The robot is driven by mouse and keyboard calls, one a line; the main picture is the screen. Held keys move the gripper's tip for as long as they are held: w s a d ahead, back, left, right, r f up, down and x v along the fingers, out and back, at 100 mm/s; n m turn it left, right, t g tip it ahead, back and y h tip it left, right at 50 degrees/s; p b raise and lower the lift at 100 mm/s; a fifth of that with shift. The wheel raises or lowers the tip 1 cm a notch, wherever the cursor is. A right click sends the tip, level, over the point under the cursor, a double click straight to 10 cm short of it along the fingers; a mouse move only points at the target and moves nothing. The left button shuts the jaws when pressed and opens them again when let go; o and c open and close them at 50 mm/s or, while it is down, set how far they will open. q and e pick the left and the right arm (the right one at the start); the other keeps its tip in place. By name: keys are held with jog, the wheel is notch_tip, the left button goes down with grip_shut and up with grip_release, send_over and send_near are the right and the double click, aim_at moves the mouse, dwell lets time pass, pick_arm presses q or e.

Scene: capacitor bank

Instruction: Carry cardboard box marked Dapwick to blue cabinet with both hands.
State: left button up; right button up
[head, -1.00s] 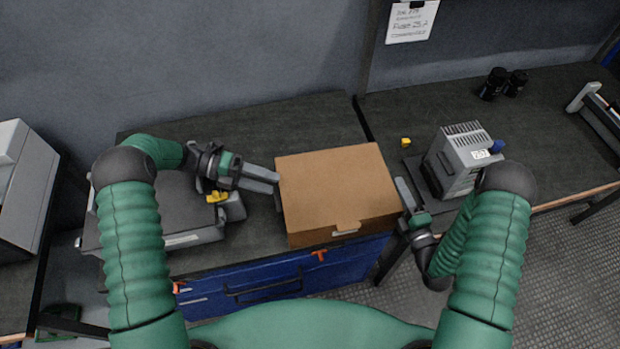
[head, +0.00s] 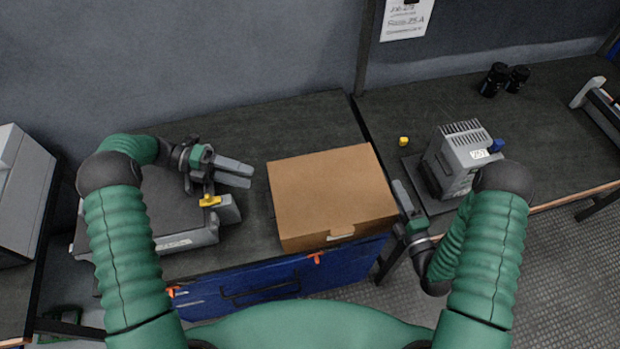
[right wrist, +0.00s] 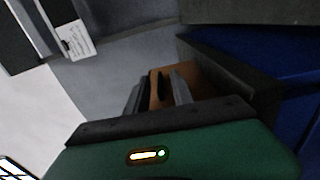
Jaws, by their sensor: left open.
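The cardboard box (head: 333,190) sits shut on the dark top of the blue cabinet (head: 260,285), near its right front corner. No name can be read on it. My left gripper (head: 250,176) is open and empty, a short way left of the box and apart from it. My right gripper (head: 399,185) is at the box's right side, very close to it; contact is unclear. In the right wrist view the right fingers (right wrist: 158,90) stand apart in front of the brown box side (right wrist: 200,78); whether they hold any of it is unclear.
A grey device with a yellow part (head: 209,200) lies left of the box, under my left gripper. On the right bench stand a grey unit (head: 460,155), a small yellow piece (head: 403,141) and black cylinders (head: 494,80). The cabinet top behind the box is clear.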

jog(key=s+d+f, duration=0.1)
jog(key=s+d, duration=0.3)
jog(key=s, duration=0.2)
jog(key=shift+s+d+f, duration=0.2)
jog(key=shift+s, duration=0.05)
dwell(0.5)
